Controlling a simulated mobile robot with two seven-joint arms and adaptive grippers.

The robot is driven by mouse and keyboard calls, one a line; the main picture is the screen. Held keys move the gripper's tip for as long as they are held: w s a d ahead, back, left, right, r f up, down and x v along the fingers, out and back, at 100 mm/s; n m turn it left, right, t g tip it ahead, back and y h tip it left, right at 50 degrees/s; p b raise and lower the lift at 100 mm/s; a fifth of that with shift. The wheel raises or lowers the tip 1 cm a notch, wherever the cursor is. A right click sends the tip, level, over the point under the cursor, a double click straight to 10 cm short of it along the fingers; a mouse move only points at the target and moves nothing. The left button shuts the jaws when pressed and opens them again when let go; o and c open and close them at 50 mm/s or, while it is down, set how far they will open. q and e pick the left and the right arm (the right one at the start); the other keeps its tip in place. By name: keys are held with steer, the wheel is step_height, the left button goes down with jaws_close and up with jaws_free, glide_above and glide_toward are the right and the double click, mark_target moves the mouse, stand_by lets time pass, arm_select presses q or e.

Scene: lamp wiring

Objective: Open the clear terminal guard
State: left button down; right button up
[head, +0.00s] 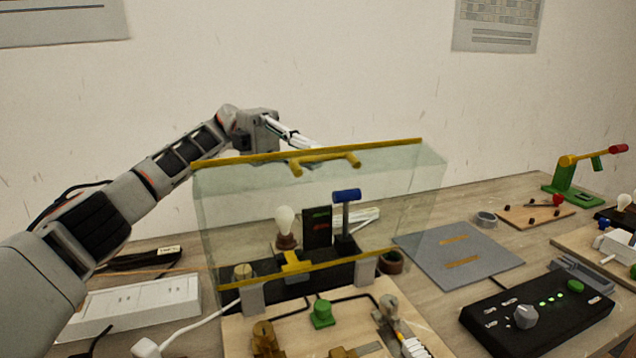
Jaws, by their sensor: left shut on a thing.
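The clear terminal guard (405,195) is a pale see-through cover with yellow edge strips. It stands raised over the rear of the wooden wiring board (240,335). A yellow handle (325,160) sits along its upper edge. My left arm reaches in from the left and behind the guard. My left gripper (310,143) is shut at the guard's upper edge, near the handle; its fingertips are partly hidden there. Through the guard I see a bulb (285,220), a dark block with red and green marks (317,227) and a blue-handled switch (346,196). My right gripper is not in view.
A grey mat (457,250) and a black control box (540,318) with a knob and green lights lie to the right. A white power strip (135,303) lies at left. A green stand with a yellow arm (578,178) is at far right.

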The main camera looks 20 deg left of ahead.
arm_select(q)
steer(key=w+b, duration=0.1)
steer(key=w+a+h+b, duration=0.1)
steer(key=shift+a+f+n+g+b, duration=0.25)
steer(key=shift+f+n+g+b, duration=0.05)
steer(key=shift+b, duration=0.1)
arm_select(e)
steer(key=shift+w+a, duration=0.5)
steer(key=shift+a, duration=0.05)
arm_select(q)
steer(key=shift+r, duration=0.15)
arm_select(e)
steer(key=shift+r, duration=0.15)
arm_select(q)
steer(key=c, duration=2.1)
jaws_free()
steer(key=shift+c, duration=0.2)
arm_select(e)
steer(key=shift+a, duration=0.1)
